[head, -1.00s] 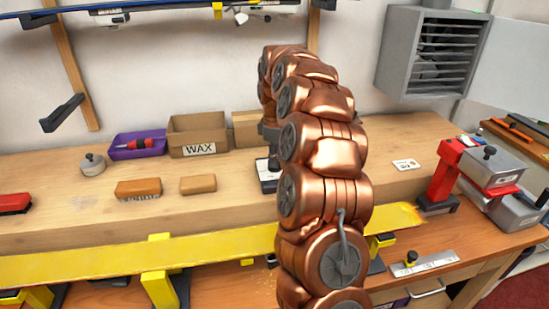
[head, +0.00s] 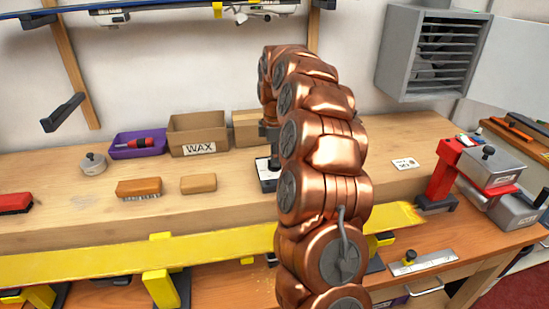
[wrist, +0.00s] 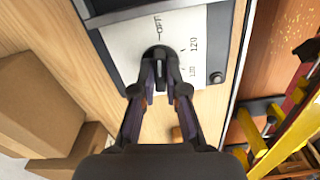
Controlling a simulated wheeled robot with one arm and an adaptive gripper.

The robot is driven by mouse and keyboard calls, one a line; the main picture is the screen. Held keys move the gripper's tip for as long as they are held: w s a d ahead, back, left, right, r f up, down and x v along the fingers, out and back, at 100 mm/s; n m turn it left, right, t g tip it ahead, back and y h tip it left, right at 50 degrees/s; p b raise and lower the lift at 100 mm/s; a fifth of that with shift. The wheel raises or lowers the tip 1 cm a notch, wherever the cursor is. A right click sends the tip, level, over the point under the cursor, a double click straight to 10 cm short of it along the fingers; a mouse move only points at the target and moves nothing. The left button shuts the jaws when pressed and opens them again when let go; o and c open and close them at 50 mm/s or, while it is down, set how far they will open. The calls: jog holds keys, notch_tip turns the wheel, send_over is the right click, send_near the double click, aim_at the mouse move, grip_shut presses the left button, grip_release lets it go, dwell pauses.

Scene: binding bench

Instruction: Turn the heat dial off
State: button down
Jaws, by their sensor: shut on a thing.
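The heat dial (wrist: 158,54) is a round black knob on a pale panel (wrist: 125,47) with a dark edge. In the wrist view, the OFF mark is above the knob, and a 120 mark and another number are to its right. The knob's ridge runs roughly up and down the picture, about in line with OFF; I cannot tell which end is the pointer. My gripper (wrist: 160,82) is shut on the dial, a finger on each side of the ridge. In the head view, my arm hides the dial and part of the panel (head: 266,172).
A yellow ski (head: 100,262) runs along the front. A red and grey clamp-like device (head: 442,175) and a grey wall cabinet (head: 400,45) are right.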

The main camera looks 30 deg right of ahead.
jog(key=c, duration=1.2)
grip_release()
notch_tip(320, 180, up, 12)
dwell(0.4)
